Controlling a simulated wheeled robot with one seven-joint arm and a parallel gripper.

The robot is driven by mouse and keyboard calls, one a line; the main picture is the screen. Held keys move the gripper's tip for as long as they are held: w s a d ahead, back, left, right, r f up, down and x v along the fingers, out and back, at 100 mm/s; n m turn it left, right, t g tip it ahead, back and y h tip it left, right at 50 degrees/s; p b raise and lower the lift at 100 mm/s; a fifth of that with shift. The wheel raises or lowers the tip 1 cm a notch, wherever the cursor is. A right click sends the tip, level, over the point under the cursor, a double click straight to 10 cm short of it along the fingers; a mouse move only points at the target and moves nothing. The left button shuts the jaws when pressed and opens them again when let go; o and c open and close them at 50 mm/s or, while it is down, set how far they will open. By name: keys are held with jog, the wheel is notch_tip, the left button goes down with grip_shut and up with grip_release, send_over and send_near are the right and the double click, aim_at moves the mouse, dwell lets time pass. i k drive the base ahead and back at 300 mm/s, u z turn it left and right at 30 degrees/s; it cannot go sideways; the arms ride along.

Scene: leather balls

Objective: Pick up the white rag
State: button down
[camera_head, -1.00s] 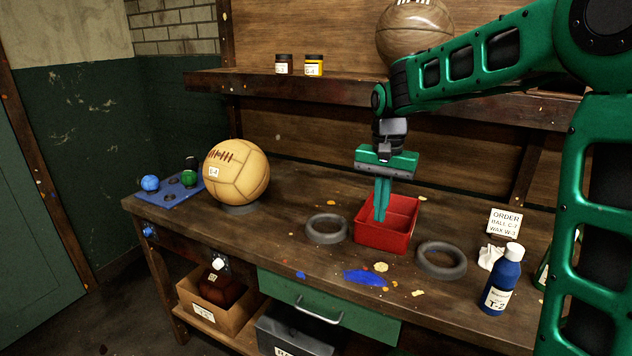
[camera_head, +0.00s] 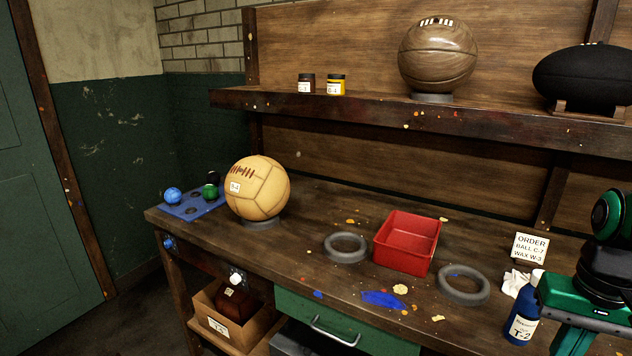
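The white rag (camera_head: 514,281) is a small crumpled cloth on the right part of the workbench, just in front of the order card. A blue bottle marked T-2 (camera_head: 522,322) stands in front of it and hides part of its right side. My gripper (camera_head: 572,340) is at the lower right edge, to the right of the bottle and nearer the camera. It is green, points down, and its fingertips are cut off by the frame, so I cannot tell whether it is open. The rag lies outside its fingers.
The order card (camera_head: 531,247) stands behind the rag. A grey ring (camera_head: 463,297) lies to its left, then an empty red tray (camera_head: 386,256) and another ring (camera_head: 346,260). A tan ball (camera_head: 257,205) sits at the bench's left. A shelf (camera_head: 330,106) runs above.

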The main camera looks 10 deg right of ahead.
aim_at(512, 282)
jog(key=z, duration=0.9)
